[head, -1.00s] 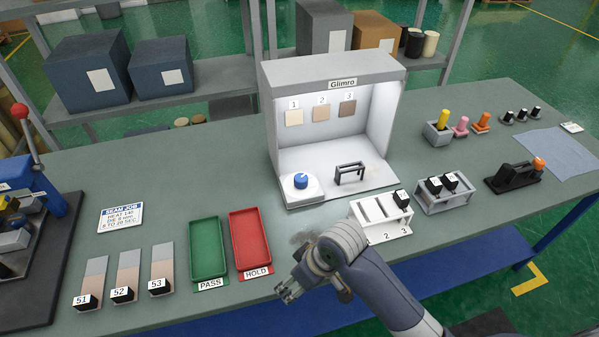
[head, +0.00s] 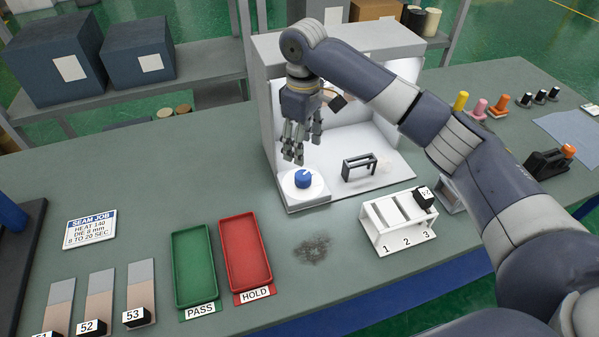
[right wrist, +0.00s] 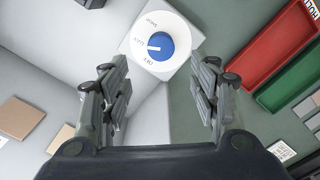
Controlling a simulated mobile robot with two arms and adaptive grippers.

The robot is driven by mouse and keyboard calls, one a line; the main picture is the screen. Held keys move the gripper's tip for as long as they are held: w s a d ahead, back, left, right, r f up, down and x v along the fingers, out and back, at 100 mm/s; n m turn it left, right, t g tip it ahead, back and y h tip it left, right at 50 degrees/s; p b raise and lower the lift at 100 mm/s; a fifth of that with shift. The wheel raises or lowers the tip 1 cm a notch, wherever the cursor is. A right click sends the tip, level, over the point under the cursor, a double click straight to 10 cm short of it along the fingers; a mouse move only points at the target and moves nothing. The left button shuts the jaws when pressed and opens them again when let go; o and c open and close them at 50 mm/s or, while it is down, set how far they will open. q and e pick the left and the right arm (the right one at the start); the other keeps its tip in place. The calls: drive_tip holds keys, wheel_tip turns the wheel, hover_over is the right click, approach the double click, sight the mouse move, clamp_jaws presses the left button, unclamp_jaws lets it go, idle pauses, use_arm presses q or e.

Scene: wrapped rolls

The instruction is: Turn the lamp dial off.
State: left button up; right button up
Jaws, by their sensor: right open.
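The lamp dial (head: 303,180) is a blue knob on a round white plate at the front left corner of the light booth (head: 335,42). In the right wrist view the dial (right wrist: 168,46) has several small printed labels; its white pointer faces left, toward the middle label. The booth interior looks brightly lit. My right gripper (head: 301,155) points down just above and behind the dial, apart from it. In the right wrist view my right gripper's fingers (right wrist: 162,75) are spread and empty, with the dial beyond their tips. My left gripper is not in view.
A small black stand (head: 360,167) is inside the booth, right of the dial. A white numbered rack (head: 398,224) stands in front. A green PASS tray (head: 195,268) and a red HOLD tray (head: 246,255) lie front left. My right arm covers the booth's right side.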

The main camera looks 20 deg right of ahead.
drive_tip(key=shift+s+d+f, duration=0.1)
drive_tip(key=shift+s+f, duration=0.15)
drive_tip(key=shift+f, duration=0.1)
drive_tip(key=p, duration=0.1)
hover_over(303, 175)
wheel_tip(303, 175, down, 5)
drive_tip(key=shift+d+r, duration=0.1)
drive_tip(key=shift+r, duration=0.1)
wheel_tip(303, 175, down, 4)
drive_tip(key=shift+r+p, duration=0.1)
drive_tip(key=shift+p, duration=0.35)
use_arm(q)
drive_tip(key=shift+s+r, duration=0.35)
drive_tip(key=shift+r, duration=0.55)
use_arm(e)
drive_tip(key=shift+f, duration=0.55)
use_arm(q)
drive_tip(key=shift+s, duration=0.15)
use_arm(e)
drive_tip(key=c, duration=1.1)
